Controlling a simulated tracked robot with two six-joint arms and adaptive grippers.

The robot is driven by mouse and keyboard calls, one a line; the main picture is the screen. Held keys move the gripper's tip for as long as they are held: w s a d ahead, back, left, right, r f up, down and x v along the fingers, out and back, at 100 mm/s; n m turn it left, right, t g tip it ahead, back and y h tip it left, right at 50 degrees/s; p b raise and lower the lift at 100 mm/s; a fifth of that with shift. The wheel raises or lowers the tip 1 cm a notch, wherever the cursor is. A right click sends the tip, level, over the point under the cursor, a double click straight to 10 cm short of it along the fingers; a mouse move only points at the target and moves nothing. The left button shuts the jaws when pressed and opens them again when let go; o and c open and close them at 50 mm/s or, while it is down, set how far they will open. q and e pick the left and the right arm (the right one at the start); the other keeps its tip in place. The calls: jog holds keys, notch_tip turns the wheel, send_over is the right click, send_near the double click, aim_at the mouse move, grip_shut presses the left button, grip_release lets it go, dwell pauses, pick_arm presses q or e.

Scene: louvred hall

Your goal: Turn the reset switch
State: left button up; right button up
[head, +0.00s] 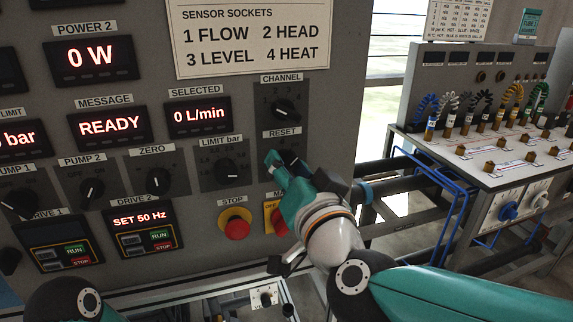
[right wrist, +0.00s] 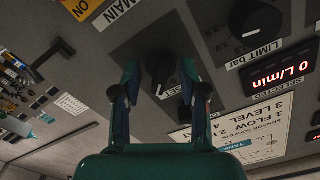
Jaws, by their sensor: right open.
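The reset switch is a black rotary knob (right wrist: 160,66) on a dark plate, under the RESET label (head: 282,132) in the head view. There the knob is mostly hidden behind my right gripper (head: 281,162). In the right wrist view, which is upside down, my right gripper (right wrist: 161,74) is open, with one fingertip on each side of the knob. The fingers look close to the panel; I cannot tell whether they touch the knob. My left gripper is not in view.
Right around the switch are the CHANNEL knob (head: 286,108) above, the LIMIT bar knob (head: 226,170) to the left, and the red STOP button (head: 236,225) below left. The MAIN switch (head: 270,213) is partly behind my right arm. A bench with sockets (head: 500,150) stands at right.

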aim_at(288, 167)
jog(key=p+v, duration=0.1)
jog(key=v, duration=0.4)
jog(key=shift+s+r, duration=0.1)
jog(key=shift+s, duration=0.15)
jog(key=shift+p+v, duration=0.3)
jog(key=shift+v, duration=0.45)
notch_tip(288, 167, up, 10)
dwell(2.3)
